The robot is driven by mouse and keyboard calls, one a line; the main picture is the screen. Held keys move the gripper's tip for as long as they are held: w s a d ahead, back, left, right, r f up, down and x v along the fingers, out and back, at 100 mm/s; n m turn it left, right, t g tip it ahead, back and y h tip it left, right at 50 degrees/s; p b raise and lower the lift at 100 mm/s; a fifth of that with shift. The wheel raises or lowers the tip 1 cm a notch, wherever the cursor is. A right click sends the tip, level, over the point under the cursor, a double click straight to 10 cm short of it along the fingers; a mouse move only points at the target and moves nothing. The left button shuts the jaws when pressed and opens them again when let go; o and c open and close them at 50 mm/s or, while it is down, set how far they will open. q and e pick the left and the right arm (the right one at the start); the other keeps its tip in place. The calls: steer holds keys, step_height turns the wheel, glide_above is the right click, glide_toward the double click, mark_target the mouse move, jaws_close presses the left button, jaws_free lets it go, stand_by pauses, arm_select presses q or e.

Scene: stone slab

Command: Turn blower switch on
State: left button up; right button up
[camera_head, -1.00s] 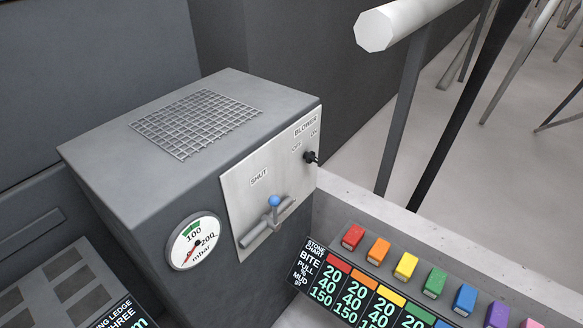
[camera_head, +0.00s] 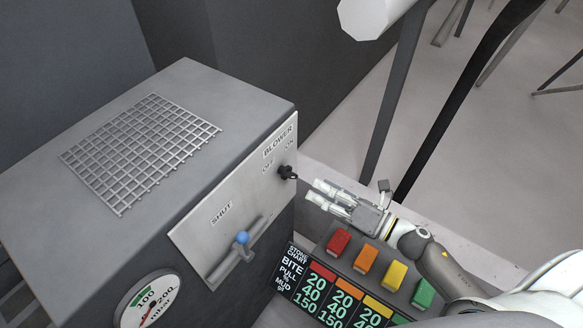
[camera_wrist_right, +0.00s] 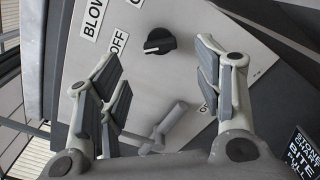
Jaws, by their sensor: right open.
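The blower switch is a small black knob (camera_head: 287,172) on the light panel (camera_head: 205,232) of the grey box, below the OFF and ON labels. In the right wrist view the knob (camera_wrist_right: 160,41) sits ahead between the finger lines, with a white mark on its left side, the side of the OFF label (camera_wrist_right: 118,42). My right gripper (camera_head: 314,193) is open and empty, just right of and below the knob in the head view. Its fingers (camera_wrist_right: 155,64) appear apart from the knob. The label near the right finger is partly hidden. My left gripper is not in view.
A SHUT lever with a blue ball (camera_head: 241,237) is on the same panel. A pressure gauge (camera_head: 150,302) is on the box front. Coloured blocks, including a red one (camera_head: 338,242), lie under my right arm. A pale rail end (camera_head: 365,17) is above.

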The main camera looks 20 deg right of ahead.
mark_target(295, 176)
steer(key=p+x, duration=0.2)
steer(key=x, duration=0.6)
steer(key=shift+w+r, duration=0.1)
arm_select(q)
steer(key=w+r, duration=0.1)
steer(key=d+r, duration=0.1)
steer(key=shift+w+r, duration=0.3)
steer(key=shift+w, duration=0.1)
arm_select(e)
steer(key=shift+w+a, duration=0.25)
steer(key=shift+a, duration=0.1)
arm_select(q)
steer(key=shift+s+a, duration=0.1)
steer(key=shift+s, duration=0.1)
arm_select(e)
steer(key=shift+c, duration=1.3)
steer(key=c, duration=0.8)
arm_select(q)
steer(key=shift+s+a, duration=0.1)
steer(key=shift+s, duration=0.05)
